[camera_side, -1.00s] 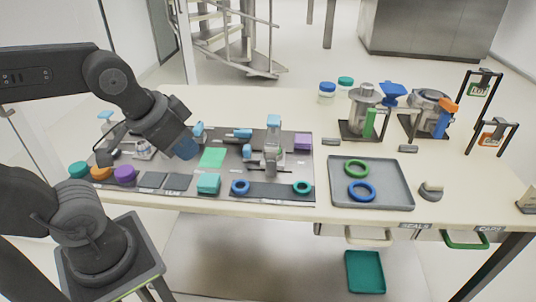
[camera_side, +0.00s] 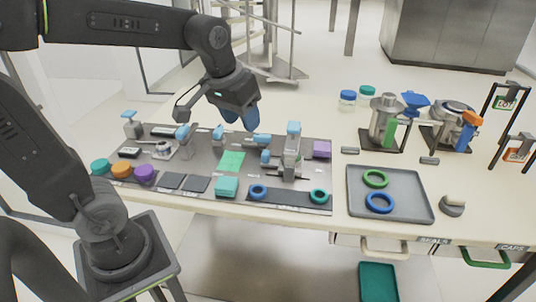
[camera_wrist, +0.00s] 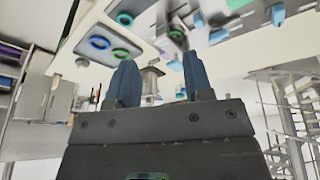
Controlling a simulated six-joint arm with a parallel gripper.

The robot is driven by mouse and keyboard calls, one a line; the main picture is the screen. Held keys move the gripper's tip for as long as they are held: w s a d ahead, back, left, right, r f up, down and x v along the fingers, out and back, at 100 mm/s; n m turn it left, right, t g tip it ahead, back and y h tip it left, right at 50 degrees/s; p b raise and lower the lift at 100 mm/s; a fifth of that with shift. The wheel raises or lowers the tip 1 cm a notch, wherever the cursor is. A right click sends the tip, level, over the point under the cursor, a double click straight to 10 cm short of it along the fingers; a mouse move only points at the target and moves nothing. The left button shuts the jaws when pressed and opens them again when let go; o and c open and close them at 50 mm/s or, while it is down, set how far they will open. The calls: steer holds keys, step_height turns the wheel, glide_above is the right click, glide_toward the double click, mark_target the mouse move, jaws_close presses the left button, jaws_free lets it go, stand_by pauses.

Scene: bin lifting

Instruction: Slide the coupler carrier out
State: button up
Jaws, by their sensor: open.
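My gripper (camera_side: 241,120) hangs above the back of the dark work mat (camera_side: 215,190), fingers pointing down. In the wrist view my gripper (camera_wrist: 160,66) has its two blue fingers apart with nothing held between them. An upright grey fixture with a light-blue top (camera_side: 292,150) stands on the mat to the gripper's right. A low fixture with blue parts (camera_side: 262,147) is just below and right of the fingers. Other blue-handled pieces (camera_side: 183,136) stand to the left. I cannot tell which of these is the coupler carrier.
A green pad (camera_side: 232,161), a teal block (camera_side: 227,186) and a purple block (camera_side: 321,149) are on the mat. A grey tray (camera_side: 411,211) holds green and blue rings. Metal vessels (camera_side: 384,126) and upright stands are at right. The tabletop behind the mat is partly clear.

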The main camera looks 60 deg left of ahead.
steer(key=shift+o, duration=0.2)
steer(key=w+a+f+n+g, duration=0.2)
steer(key=w+a, duration=0.4)
steer(key=w, duration=0.3)
steer(key=shift+f+n, duration=0.5)
steer(key=shift+f, duration=0.15)
steer(key=n+g, duration=0.2)
steer(key=n, duration=0.1)
glide_toward(266, 152)
steer(key=shift+h, duration=0.3)
steer(key=f, duration=1)
steer(key=shift+s+a+f, duration=0.2)
steer(key=shift+a+f, duration=0.05)
jaws_close()
